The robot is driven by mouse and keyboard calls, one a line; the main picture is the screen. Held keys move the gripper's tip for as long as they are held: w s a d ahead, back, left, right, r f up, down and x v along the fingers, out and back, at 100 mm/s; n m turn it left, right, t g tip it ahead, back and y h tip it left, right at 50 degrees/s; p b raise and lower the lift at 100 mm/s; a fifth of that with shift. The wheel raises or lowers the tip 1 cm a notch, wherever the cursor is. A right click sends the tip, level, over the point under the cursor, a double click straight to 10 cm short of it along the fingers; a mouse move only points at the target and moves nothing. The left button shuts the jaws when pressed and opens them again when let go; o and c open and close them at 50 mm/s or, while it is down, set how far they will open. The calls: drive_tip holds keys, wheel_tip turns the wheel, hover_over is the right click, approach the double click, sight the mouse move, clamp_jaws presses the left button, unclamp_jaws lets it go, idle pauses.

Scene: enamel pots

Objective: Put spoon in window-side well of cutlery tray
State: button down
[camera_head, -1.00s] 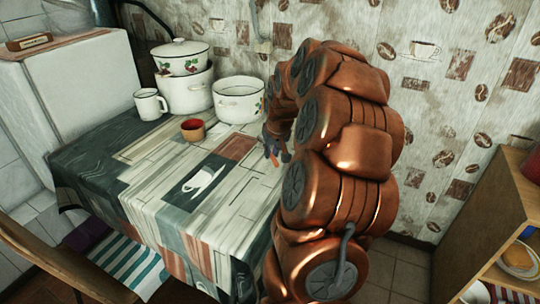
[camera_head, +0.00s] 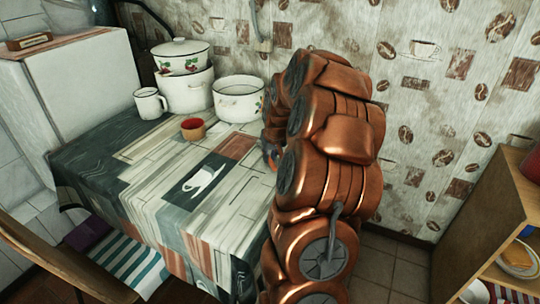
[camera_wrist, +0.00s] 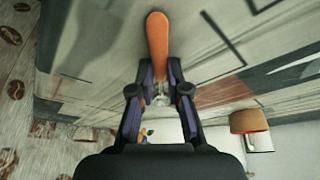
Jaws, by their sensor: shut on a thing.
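My gripper (camera_wrist: 160,92) is shut on a spoon (camera_wrist: 158,45) with an orange handle. The handle points to the top of the wrist view, and a small pale metal part shows between the fingers; the bowl cannot be made out. The tabletop lies beyond the spoon in this view. In the head view my copper arm hides nearly all of the gripper and the spoon, at the right edge of the table (camera_head: 232,228). I cannot make out a cutlery tray in either view.
A wooden shelf (camera_head: 505,220) stands at right. The table's front is clear.

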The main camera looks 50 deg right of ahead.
drive_tip(key=shift+f, duration=0.15)
drive_tip(key=c, duration=1.1)
unclamp_jaws()
drive_tip(key=shift+c, duration=0.2)
